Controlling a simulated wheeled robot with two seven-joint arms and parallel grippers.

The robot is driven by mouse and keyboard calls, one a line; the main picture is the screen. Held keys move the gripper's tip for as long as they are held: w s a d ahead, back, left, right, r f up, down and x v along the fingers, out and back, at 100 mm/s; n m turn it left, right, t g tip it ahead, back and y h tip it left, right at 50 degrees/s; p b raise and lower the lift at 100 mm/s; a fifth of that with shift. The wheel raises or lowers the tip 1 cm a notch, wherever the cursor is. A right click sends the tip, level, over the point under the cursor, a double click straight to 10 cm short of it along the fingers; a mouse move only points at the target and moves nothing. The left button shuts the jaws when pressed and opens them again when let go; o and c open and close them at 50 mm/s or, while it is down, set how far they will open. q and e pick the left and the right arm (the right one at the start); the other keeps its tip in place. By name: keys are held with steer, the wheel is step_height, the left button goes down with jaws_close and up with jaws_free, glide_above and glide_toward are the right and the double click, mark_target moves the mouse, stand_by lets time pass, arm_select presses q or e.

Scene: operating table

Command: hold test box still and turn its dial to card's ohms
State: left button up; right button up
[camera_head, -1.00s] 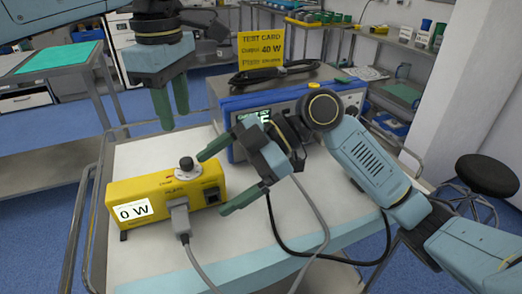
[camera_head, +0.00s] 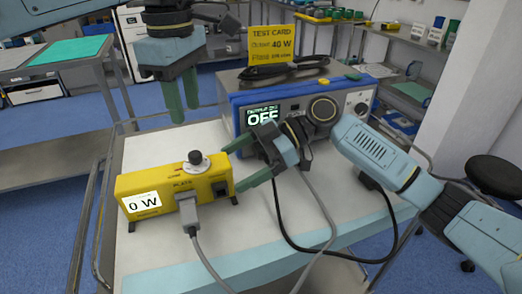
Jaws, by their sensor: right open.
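The yellow test box (camera_head: 165,190) stands on the white table top, its left-end display reading "0 W". Its dial (camera_head: 195,158), a black knob on a pale round base, is on top near the right end. The yellow test card (camera_head: 272,43) stands at the back, reading "40 W" output; its plate ohms line is too small to read. My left gripper (camera_head: 184,112) hangs fingers down above and behind the box, open and empty, apart from the dial. My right gripper (camera_head: 232,169) is open at the box's right end, fingers pointing left; whether a finger touches the box is unclear.
A grey plug (camera_head: 188,210) and cable leave the box's front. A black cable (camera_head: 290,240) crosses the table's right side. Front-left table is clear.

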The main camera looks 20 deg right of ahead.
mark_target(194, 154)
steer(key=x, duration=0.6)
steer(key=shift+a+f, duration=0.1)
steer(key=shift+a, duration=0.3)
arm_select(q)
steer(key=shift+o, duration=0.4)
arm_select(e)
steer(key=c, duration=1.3)
arm_select(q)
steer(key=shift+o, duration=0.7)
steer(key=shift+r, duration=0.15)
step_height(194, 154, down, 10)
steer(key=shift+f, duration=0.1)
